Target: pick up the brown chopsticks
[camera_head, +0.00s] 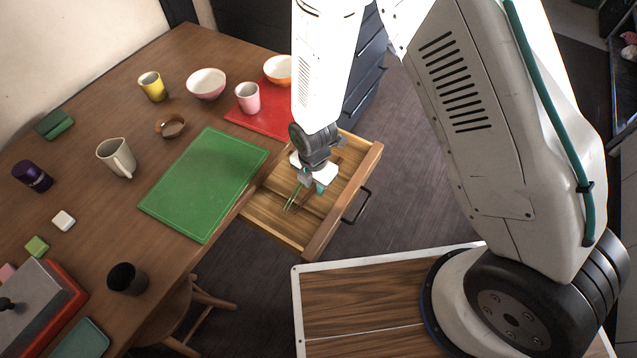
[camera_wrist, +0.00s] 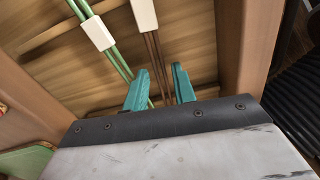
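The brown chopsticks (camera_wrist: 152,47) lie in an open wooden drawer (camera_head: 369,166), with a white band (camera_wrist: 144,14) around them. In the wrist view they run between the two teal fingers of my gripper (camera_wrist: 161,70), with visible space to the fingers. My gripper is open and points down into the drawer; I cannot tell how far its tips are above the chopsticks. A green pair of chopsticks (camera_wrist: 119,63) with its own white band (camera_wrist: 97,34) lies just left of the brown pair. In the head view my wrist hides part of the drawer.
Wooden dividers and side walls of the drawer (camera_wrist: 247,45) stand close on both sides of my gripper. The table (camera_head: 90,200) at left holds a green board (camera_head: 205,182), a red tray (camera_head: 262,122), cups, bowls and a mug (camera_head: 117,158). Floor is free right of the drawer.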

